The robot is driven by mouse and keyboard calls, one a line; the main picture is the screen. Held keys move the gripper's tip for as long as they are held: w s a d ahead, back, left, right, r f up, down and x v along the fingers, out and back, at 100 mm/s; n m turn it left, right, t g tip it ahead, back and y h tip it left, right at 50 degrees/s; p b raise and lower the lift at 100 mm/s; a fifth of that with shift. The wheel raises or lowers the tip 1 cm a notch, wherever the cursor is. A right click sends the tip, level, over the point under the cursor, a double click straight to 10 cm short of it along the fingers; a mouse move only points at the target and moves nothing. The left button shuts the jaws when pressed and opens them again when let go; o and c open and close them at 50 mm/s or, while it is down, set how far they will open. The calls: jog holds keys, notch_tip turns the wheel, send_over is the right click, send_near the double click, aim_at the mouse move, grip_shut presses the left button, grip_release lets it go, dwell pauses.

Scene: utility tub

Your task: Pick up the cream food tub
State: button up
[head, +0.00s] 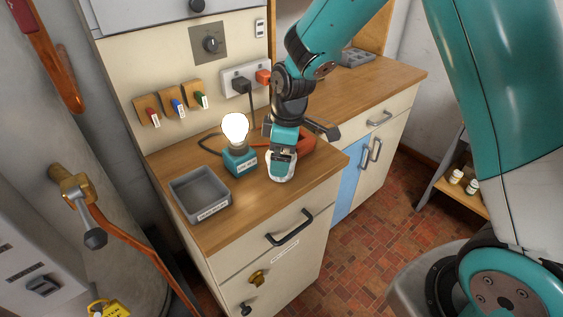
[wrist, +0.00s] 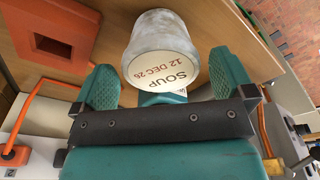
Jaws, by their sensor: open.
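The cream food tub (head: 281,174) stands on the wooden counter near its front edge, partly hidden by my gripper (head: 283,156) above it. In the wrist view the tub (wrist: 160,50) has a pale round lid marked "SOUP 12 DEC 26" and greyish, cloudy sides. My gripper (wrist: 163,68) is open, with one teal finger on each side of the tub in the picture. I see no clear grip contact, and how deep the tub sits between the fingers is hard to tell.
A lit lamp (head: 238,145) on a teal base stands just left of the tub. A grey tray (head: 200,192) is further left. An orange-red block (wrist: 65,32) lies close by, with an orange cable. Sockets with plugs (head: 245,80) are on the back panel.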

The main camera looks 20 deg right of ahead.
jog(key=shift+a+f, duration=0.15)
jog(key=shift+f, duration=1.3)
jog(key=c, duration=1.1)
